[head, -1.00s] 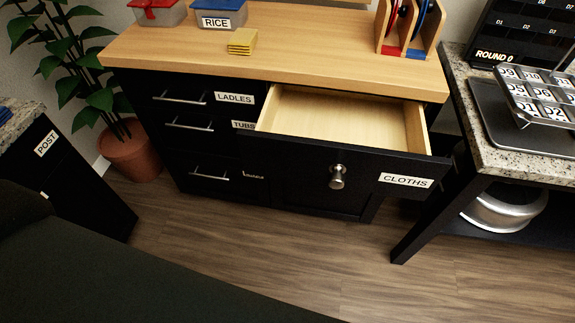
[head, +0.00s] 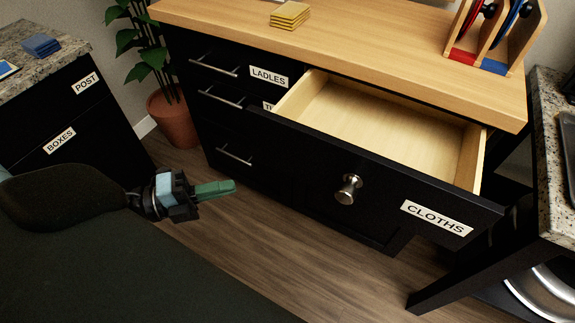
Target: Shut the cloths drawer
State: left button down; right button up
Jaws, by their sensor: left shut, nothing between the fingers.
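The cloths drawer (head: 300,148) stands pulled out of the black cabinet, and its pale wooden inside (head: 385,125) looks empty. Its black front carries a round metal knob (head: 348,189) and a CLOTHS label (head: 436,217). My left gripper (head: 232,187) is in the head view, left of the drawer front and apart from it. Its green fingers are shut with nothing between them, pointing right toward the drawer front. My right gripper is not in view.
A potted plant (head: 175,120) stands at the back left. A granite-topped cabinet (head: 50,100) is at left, a granite table (head: 550,160) at right.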

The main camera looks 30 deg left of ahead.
pick_arm(q)
jog(key=p, duration=0.2)
send_near(301, 159)
jog(key=s+d+x, duration=0.1)
jog(key=x, duration=0.4)
jog(key=shift+w+a, duration=0.2)
jog(key=shift+w, duration=0.55)
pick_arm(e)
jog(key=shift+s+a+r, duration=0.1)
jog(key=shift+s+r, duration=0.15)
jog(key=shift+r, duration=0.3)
